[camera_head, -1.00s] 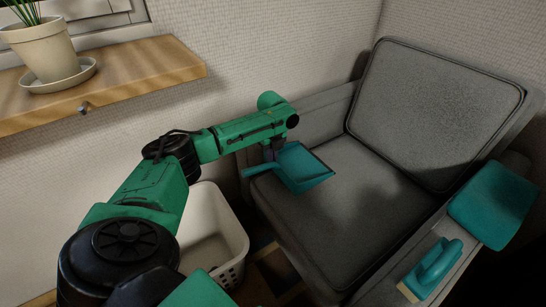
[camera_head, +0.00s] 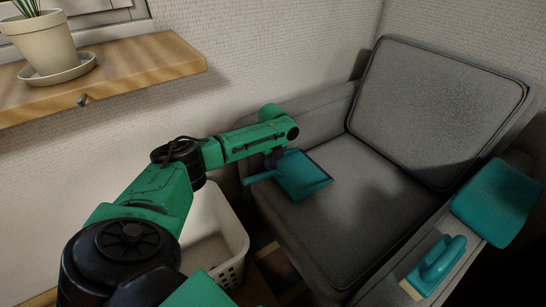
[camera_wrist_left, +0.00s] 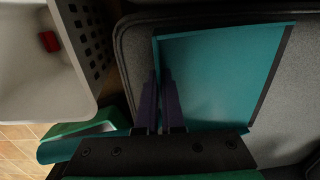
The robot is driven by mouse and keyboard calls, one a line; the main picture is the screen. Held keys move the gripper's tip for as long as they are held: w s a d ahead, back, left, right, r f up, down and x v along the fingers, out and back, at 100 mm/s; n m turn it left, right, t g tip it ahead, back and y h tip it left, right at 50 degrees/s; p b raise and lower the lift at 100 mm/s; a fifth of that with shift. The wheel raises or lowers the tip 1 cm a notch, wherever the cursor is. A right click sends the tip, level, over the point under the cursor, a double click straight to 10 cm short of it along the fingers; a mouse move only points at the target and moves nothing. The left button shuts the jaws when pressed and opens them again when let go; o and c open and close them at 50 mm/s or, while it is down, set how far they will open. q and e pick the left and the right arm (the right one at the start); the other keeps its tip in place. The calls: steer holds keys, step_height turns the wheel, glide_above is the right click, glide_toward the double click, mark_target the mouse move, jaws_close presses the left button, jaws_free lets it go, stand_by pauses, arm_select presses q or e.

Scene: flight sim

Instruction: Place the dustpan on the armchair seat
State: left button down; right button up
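The teal dustpan (camera_head: 304,176) is over the left front part of the grey armchair seat (camera_head: 355,225), its handle pointing left. I cannot tell whether it touches the seat. My left gripper (camera_wrist_left: 160,88) is shut on the dustpan's side wall near the handle, with its two purple fingers close together. The pan (camera_wrist_left: 222,72) fills the middle of the left wrist view, and part of the handle (camera_wrist_left: 75,140) shows at lower left. In the head view my left arm mostly hides the gripper. My right gripper is not in view.
A white basket (camera_head: 215,235) stands left of the chair, with a small red thing (camera_wrist_left: 48,41) inside. A teal-handled brush (camera_head: 437,262) and a teal block-like object (camera_head: 497,203) are on the right armrest. A wooden shelf (camera_head: 150,60) holds a potted plant (camera_head: 48,48).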

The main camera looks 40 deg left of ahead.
arm_select(q)
steer(key=c, duration=1)
jaws_free()
steer(key=shift+s+d+f, duration=0.25)
steer(key=shift+s+f, duration=0.1)
steer(key=shift+f, duration=0.2)
steer(key=shift+c, duration=0.2)
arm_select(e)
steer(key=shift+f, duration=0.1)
arm_select(q)
steer(key=shift+r, duration=0.3)
steer(key=r+p, duration=0.1)
steer(key=r, duration=0.3)
steer(key=shift+w+a+r+p, duration=0.1)
steer(key=shift+w+r+p, duration=0.1)
steer(key=shift+p, duration=0.2)
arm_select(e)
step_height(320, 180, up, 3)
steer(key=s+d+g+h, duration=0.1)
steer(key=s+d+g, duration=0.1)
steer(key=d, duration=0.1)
arm_select(q)
step_height(320, 180, up, 8)
steer(key=p, duration=0.2)
steer(key=shift+r, duration=0.2)
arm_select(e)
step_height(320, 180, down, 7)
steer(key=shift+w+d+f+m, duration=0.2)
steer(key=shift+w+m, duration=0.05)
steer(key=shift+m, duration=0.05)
